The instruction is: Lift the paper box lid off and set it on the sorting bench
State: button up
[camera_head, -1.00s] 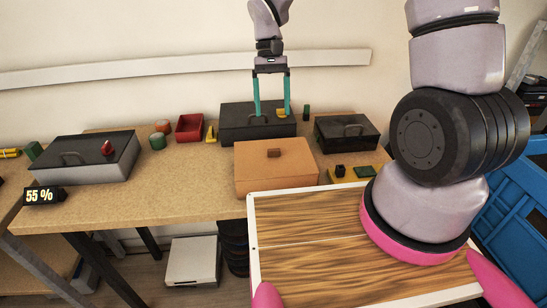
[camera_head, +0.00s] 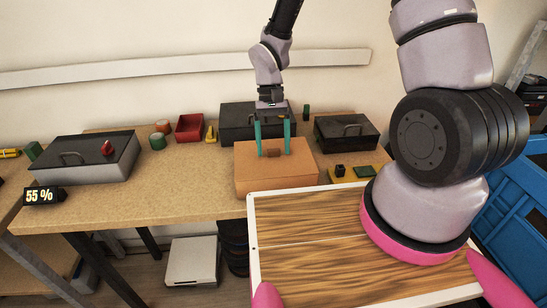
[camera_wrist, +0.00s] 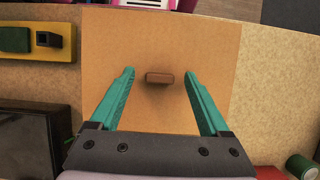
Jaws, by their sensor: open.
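The paper box is the tan cardboard box (camera_head: 275,182) at the front edge of the bench, with its flat lid (camera_head: 245,158) on top. A small brown knob (camera_head: 274,152) stands in the middle of the lid. My gripper (camera_head: 273,153) is over the lid with its teal fingers pointing down, one on each side of the knob. In the wrist view the knob (camera_wrist: 158,78) lies between the open fingertips, with a gap on both sides. I cannot tell how high the fingertips are above the lid. The wooden bench (camera_head: 190,196) surface is bare left of the box.
A dark box (camera_head: 235,118) stands close behind the paper box. A smaller dark box (camera_head: 345,135) is to the right, with a yellow holder (camera_head: 343,178) before it. A grey case (camera_head: 85,160), red bin (camera_head: 189,127) and several small cylinders are left. My wood-topped deck fills the foreground.

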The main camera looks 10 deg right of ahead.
grip_shut()
jog(key=shift+r, duration=0.1)
